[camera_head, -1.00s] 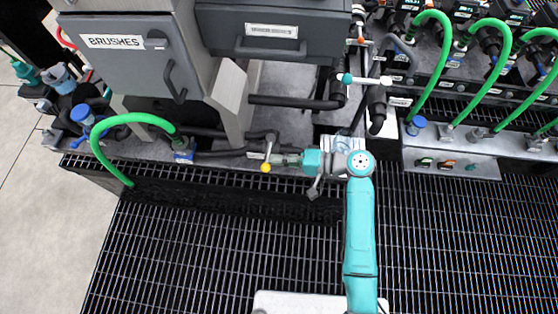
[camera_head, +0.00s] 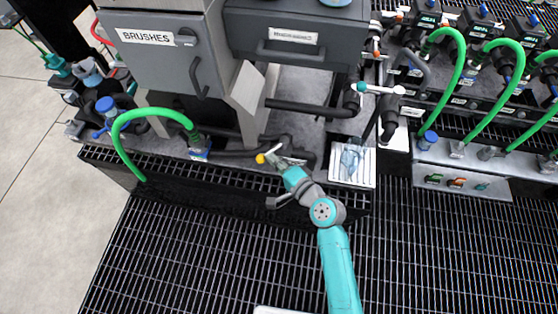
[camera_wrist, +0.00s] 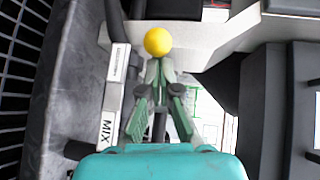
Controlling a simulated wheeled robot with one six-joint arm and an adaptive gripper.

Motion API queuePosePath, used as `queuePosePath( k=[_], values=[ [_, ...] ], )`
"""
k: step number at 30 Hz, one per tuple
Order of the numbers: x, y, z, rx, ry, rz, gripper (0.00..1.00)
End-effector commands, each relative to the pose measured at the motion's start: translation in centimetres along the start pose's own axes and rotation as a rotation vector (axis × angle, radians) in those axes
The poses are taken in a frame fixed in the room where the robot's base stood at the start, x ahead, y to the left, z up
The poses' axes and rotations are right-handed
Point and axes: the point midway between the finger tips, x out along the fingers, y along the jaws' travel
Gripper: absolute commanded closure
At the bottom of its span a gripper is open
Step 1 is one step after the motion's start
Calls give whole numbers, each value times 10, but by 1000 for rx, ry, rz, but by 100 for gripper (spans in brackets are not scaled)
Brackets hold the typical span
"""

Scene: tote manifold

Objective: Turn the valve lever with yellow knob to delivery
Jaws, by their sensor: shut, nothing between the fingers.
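The yellow knob (camera_head: 260,158) is at the end of a short pale lever on the pipework under the grey cabinet. In the head view the lever points left and slightly toward the front. My gripper (camera_head: 273,158) is shut and empty, its tips beside the lever close to the knob. In the wrist view the yellow knob (camera_wrist: 158,41) is just beyond the tips of my gripper (camera_wrist: 158,72); whether they touch is unclear. A label reading MIX (camera_wrist: 107,130) and a second, unreadable label (camera_wrist: 122,62) lie to the left. The valve body is mostly hidden by my gripper.
The BRUSHES cabinet (camera_head: 150,60) stands behind. A green hose (camera_head: 122,135) arches at left. A clear vessel (camera_head: 351,157) stands on a white tray (camera_head: 365,180) at right. A teal-tipped white lever (camera_head: 378,89) is behind it. Open grating (camera_head: 200,250) lies in front.

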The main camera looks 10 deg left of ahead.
Motion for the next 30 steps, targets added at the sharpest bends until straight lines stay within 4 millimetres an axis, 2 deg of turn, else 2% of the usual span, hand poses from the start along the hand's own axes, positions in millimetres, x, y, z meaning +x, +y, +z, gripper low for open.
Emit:
queuePosePath(
  k=[5, 30],
  values=[
    [7, -2, 5, 15, 90, -2, 100],
    [54, -11, 6, 16, 88, 1, 100]
  ],
)
